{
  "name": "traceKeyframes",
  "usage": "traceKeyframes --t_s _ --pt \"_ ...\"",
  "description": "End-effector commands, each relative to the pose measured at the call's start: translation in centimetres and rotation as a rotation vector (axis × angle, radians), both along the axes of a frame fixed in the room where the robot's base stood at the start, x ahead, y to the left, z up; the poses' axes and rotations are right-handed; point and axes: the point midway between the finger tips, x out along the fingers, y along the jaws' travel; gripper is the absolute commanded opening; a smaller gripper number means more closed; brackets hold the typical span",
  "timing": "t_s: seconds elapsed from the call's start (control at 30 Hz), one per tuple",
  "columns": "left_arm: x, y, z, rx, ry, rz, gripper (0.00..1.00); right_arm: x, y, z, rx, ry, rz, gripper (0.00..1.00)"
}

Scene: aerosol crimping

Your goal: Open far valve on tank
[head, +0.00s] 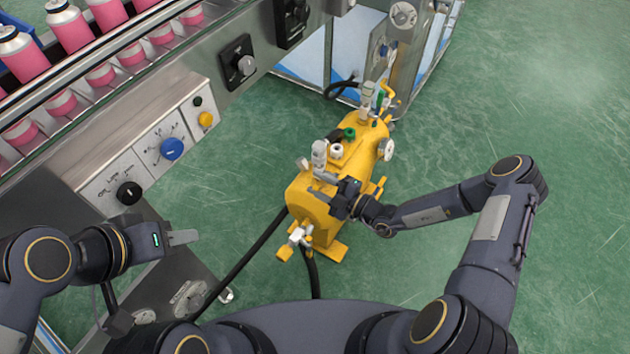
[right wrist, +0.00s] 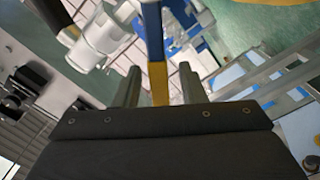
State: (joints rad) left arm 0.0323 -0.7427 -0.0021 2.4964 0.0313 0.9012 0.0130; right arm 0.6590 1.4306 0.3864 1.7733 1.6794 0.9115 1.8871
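The yellow tank (head: 350,165) stands on the floor, right of the machine. At its far end is a grey valve fitting (head: 368,92) with a yellow lever beside it. Another grey fitting (head: 319,153) rises from its near part. My right gripper (head: 316,186) is over the near end of the tank, well short of the far fitting.
The machine's panel (head: 145,160) with black, blue and yellow knobs is at left, below pink cans (head: 70,30). A dark hose (head: 250,258) runs from the tank toward the machine's foot. A glazed frame stands behind the tank. Green floor right of it is clear.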

Motion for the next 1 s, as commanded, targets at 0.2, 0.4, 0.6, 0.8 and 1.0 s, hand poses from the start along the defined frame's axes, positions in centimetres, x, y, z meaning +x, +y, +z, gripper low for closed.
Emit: traceKeyframes --t_s 0.2,0.4,0.6,0.8,1.0 --pt "0.0 0.0 0.5 0.000 0.000 0.000 0.36 -2.3 -3.3 0.1 0.000 0.001 -0.004 0.37" --pt "0.0 0.0 0.6 0.000 0.000 0.000 0.36 -3.5 -4.8 0.0 0.001 0.001 -0.001 0.37" --pt "0.0 0.0 0.6 0.000 0.000 0.000 0.36 -3.6 -5.0 0.0 0.001 0.000 -0.001 0.37" --pt "0.0 0.0 0.2 0.000 0.000 0.000 0.36 -3.8 -4.9 -0.3 -0.026 -0.024 0.011 0.23" --pt "0.0 0.0 -3.1 0.000 0.000 0.000 0.36 -6.2 -5.3 -2.7 -0.352 -0.361 0.152 0.00"
